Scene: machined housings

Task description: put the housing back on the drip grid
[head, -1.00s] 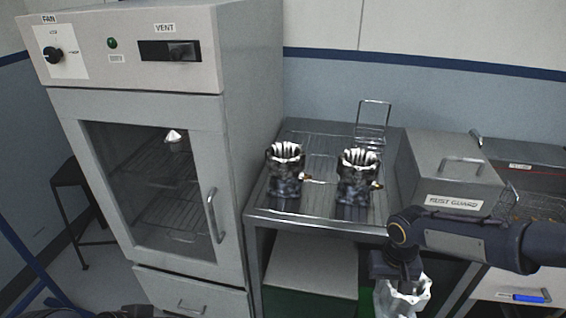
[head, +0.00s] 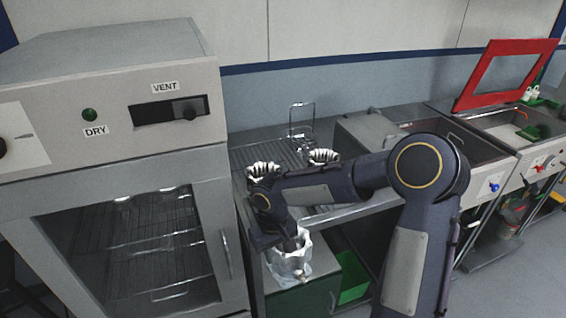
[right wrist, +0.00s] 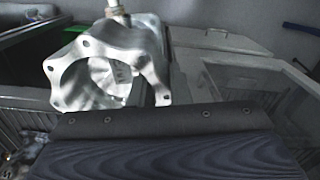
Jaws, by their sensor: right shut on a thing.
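My right gripper (head: 288,244) is shut on a pale metal housing (head: 291,262), held low in front of the bench's front edge. In the right wrist view the housing (right wrist: 110,62) shows its wide flanged opening with bolt holes. The drip grid (head: 272,152) is the ribbed surface on the bench behind my right arm. Two other housings stand on it, one at the left (head: 263,171) and one further right (head: 322,156). My left gripper is not in view.
A drying cabinet (head: 110,160) with a glass door stands close at the left. A wire rack (head: 302,120) stands at the back of the grid. A grey lidded box (head: 365,130) and a sink with a red frame (head: 510,75) are to the right. A green bin (head: 350,275) sits below.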

